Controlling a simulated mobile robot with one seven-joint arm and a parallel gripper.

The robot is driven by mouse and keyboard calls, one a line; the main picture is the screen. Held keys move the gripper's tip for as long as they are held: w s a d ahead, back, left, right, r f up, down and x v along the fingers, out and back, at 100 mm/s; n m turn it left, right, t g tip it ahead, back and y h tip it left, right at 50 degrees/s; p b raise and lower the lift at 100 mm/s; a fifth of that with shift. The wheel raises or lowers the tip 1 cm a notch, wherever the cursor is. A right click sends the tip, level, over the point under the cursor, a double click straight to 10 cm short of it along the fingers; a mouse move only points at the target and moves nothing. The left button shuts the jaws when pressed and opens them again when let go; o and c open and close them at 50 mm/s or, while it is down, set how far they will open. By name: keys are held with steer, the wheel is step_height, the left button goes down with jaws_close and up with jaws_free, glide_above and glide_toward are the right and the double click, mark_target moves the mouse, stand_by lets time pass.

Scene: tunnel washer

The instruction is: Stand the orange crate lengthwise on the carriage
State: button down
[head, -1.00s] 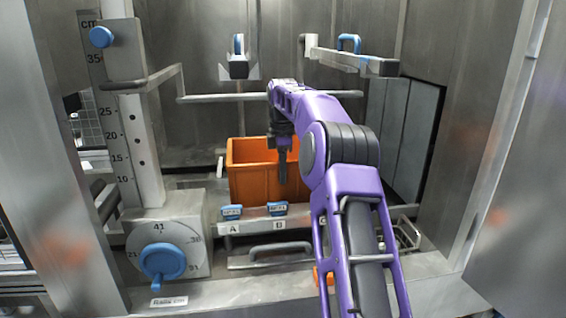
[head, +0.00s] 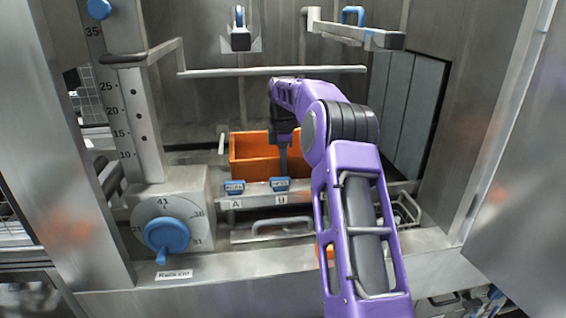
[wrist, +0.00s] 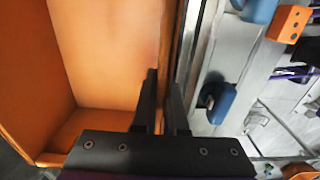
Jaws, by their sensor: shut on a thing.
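The orange crate (head: 250,150) is in the washer chamber, upright, with its long side facing me. My gripper (head: 283,160) points down at its near wall, right of centre. In the wrist view, the fingers (wrist: 164,85) are shut on that wall, one inside and one outside, and the crate's interior (wrist: 100,45) looks empty. The carriage (head: 258,202) has a metal front rail with labels A and B and two blue clips. The crate's lower part is hidden behind this rail, so I cannot tell whether it rests on the carriage.
A blue knob on a dial (head: 167,236) and an upright scale (head: 131,112) stand at the left. A horizontal bar (head: 270,71) crosses behind the crate. A bracket arm with a blue handle (head: 353,16) is at upper right. A metal handle (head: 282,227) lies in front of the rail.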

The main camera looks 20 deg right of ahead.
steer(key=shift+f, duration=0.2)
steer(key=c, duration=0.9)
jaws_free()
steer(key=shift+f, duration=0.1)
step_height(320, 180, up, 12)
steer(key=shift+f, duration=0.1)
steer(key=shift+r, duration=0.2)
steer(key=shift+r, duration=0.1)
